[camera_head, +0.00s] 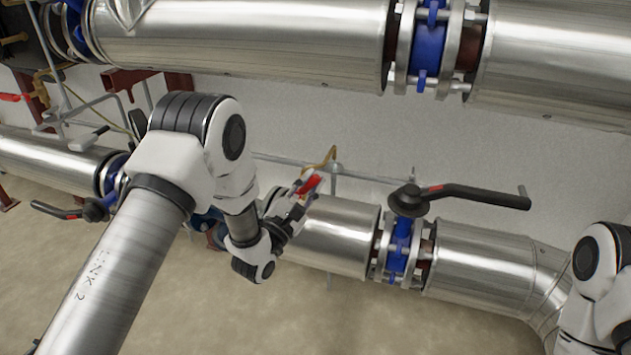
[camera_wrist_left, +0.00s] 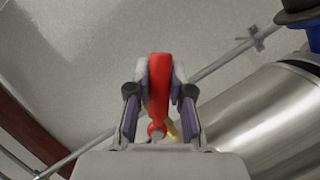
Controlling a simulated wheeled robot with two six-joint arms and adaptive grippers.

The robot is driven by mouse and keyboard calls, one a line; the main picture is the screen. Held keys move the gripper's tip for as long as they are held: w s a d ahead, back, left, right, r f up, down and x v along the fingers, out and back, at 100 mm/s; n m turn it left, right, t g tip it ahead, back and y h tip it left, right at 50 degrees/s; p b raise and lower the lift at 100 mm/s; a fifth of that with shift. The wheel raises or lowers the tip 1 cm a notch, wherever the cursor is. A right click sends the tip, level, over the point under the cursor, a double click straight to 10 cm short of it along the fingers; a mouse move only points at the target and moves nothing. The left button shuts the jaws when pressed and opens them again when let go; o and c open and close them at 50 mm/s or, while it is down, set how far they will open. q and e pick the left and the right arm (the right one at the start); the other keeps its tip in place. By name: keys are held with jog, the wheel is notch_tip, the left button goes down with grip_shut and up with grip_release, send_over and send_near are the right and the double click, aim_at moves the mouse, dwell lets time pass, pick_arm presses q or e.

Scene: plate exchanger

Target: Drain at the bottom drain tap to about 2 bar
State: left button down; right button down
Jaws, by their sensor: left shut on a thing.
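My left gripper (camera_head: 297,199) is at the lower pipe in the head view, with its fingers on a small red lever handle (camera_head: 309,185). In the left wrist view the red handle (camera_wrist_left: 158,88) stands upright between the two fingertips of the left gripper (camera_wrist_left: 159,90), which are shut on it. A bit of yellow brass (camera_wrist_left: 172,129) shows behind the handle's base; the rest of the tap is hidden by the gripper. No pressure gauge can be made out. Part of my right arm is at the right edge of the head view, but its gripper is out of frame.
The lower insulated pipe (camera_head: 480,262) carries a blue butterfly valve (camera_head: 400,243) with a long black lever (camera_head: 470,194) to the right of my left gripper. A large upper pipe (camera_head: 250,40) runs above. A thin grey pipe (camera_head: 370,177) runs along the wall behind.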

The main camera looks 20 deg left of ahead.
pick_arm(q)
jog(key=shift+a+r+n+t+y+p, duration=0.25)
jog(key=shift+n+y, duration=0.2)
jog(key=shift+n, duration=0.4)
jog(key=shift+a+r+n+t+y+p, duration=0.15)
jog(key=shift+a+n+y+p, duration=0.2)
jog(key=shift+n, duration=0.55)
jog(key=shift+a+r+n+t+y+p, duration=0.1)
jog(key=shift+a+n+t+y+p, duration=0.1)
jog(key=shift+a+n+y, duration=0.45)
jog(key=shift+d+n, duration=0.3)
jog(key=c, duration=1)
grip_release()
notch_tip(320, 180, up, 10)
jog(key=shift+f, duration=0.1)
